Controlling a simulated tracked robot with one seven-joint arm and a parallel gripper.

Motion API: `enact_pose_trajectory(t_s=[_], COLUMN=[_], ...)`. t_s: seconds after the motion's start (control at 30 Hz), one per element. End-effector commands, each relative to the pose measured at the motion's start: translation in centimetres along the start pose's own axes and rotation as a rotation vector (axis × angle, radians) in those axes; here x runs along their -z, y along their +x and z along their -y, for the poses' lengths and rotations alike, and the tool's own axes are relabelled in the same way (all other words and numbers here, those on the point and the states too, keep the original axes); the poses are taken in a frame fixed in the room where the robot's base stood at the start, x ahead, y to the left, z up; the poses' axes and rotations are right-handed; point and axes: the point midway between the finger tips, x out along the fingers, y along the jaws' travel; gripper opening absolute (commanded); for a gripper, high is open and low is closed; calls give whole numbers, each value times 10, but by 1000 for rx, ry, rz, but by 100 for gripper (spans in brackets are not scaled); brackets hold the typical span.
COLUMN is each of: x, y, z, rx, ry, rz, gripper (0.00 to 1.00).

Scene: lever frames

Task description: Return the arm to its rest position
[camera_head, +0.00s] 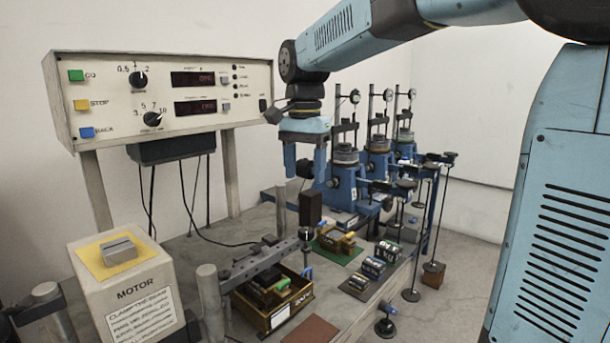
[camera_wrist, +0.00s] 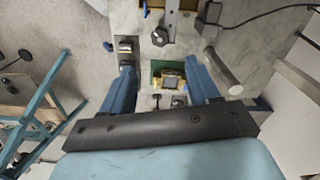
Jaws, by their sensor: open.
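My gripper (camera_head: 305,165) hangs from my light blue arm above the far part of the bench, its blue fingers pointing down. In the wrist view my gripper (camera_wrist: 166,85) shows its two blue fingers spread apart with nothing held between them. Below, between the fingers, is a small yellow and metal block on a green mat (camera_wrist: 157,68). In the head view the yellow block (camera_head: 338,241) sits on the green mat just below and right of my gripper, apart from it.
A control panel (camera_head: 165,95) with coloured buttons stands at the left. Blue lever frames (camera_head: 345,185) with dial gauges stand behind and right of my gripper. A motor box (camera_head: 125,280), a wooden tray (camera_head: 275,310) and black weights (camera_head: 375,265) are nearer.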

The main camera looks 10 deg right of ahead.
Motion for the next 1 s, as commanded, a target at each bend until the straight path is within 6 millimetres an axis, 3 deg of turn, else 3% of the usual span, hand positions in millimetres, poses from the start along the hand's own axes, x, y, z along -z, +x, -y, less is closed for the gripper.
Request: enact_pose_trajectory(t_s=[0.23, 0.37, 0.67, 1.0], x=[0, -3, -19, -46], y=[0, -1, 7, 36], z=[-2, -17, -93, -175], rx=[2, 21, 101, 154], ry=[-3, -35, -216, -437], rz=[-3, -23, -147, -322], gripper=[61, 61, 61, 61])
